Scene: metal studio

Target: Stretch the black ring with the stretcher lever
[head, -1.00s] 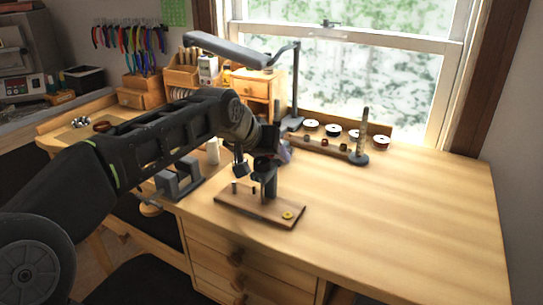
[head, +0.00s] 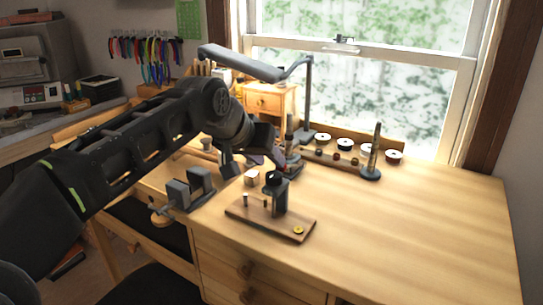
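The stretcher stands on a wooden board (head: 243,212) near the bench's front edge. A dark upright post (head: 280,200) rises from the board, with a round black piece (head: 273,178) at its top. I cannot tell whether that piece is the black ring or part of the stretcher. Small dark pegs stand left of the post, and a yellow disc (head: 298,231) lies at the board's right end. No lever can be made out clearly. My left gripper (head: 258,166) is above and behind the board, its fingers spread apart, with nothing visible held. My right gripper is out of view.
A grey vise-like tool (head: 178,193) is at the bench's left front. A tapered mandrel (head: 375,150) and a rack of spools (head: 345,144) stand near the window. The bench's right side (head: 420,230) is clear.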

